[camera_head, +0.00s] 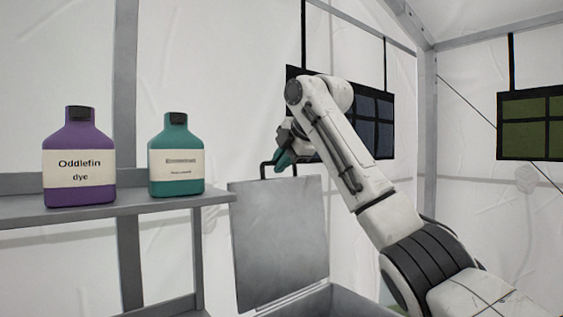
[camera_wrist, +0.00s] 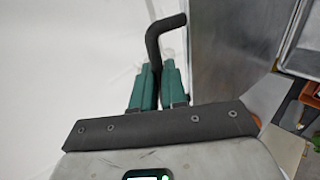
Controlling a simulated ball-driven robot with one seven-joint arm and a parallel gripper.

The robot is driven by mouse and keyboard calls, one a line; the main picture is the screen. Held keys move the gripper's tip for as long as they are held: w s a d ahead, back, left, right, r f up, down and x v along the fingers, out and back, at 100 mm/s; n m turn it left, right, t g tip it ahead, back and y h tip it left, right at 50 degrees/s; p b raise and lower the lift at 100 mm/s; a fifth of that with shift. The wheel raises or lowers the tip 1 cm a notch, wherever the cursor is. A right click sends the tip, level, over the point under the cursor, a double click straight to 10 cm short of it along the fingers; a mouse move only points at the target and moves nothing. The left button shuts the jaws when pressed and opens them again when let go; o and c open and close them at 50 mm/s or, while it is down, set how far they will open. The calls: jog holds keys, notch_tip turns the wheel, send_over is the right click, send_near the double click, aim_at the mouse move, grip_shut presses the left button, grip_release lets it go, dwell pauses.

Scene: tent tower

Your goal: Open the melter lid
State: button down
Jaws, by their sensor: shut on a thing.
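The melter lid (camera_head: 280,235) is a grey metal panel standing nearly upright, with its black handle (camera_head: 264,170) along the top edge. My gripper (camera_head: 284,157) has teal fingers and is at the top of the lid, shut on the handle. In the wrist view the fingers (camera_wrist: 157,88) close around the dark bent handle bar (camera_wrist: 163,32).
A grey shelf (camera_head: 130,206) at the left holds a purple dye bottle (camera_head: 79,160) and a teal bottle (camera_head: 176,155). Dark panels (camera_head: 370,125) hang behind my arm, and a green-paned panel (camera_head: 530,125) hangs at the right. White tent walls stand close behind.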

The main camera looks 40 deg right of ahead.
jog(key=c, duration=1.3)
grip_release()
jog(key=shift+w+a+f, duration=0.1)
jog(key=shift+f, duration=0.55)
jog(key=shift+c, duration=0.2)
jog(key=b+v, duration=0.3)
jog(key=v, duration=0.8)
jog(key=shift+r, duration=0.35)
jog(key=shift+w, duration=0.1)
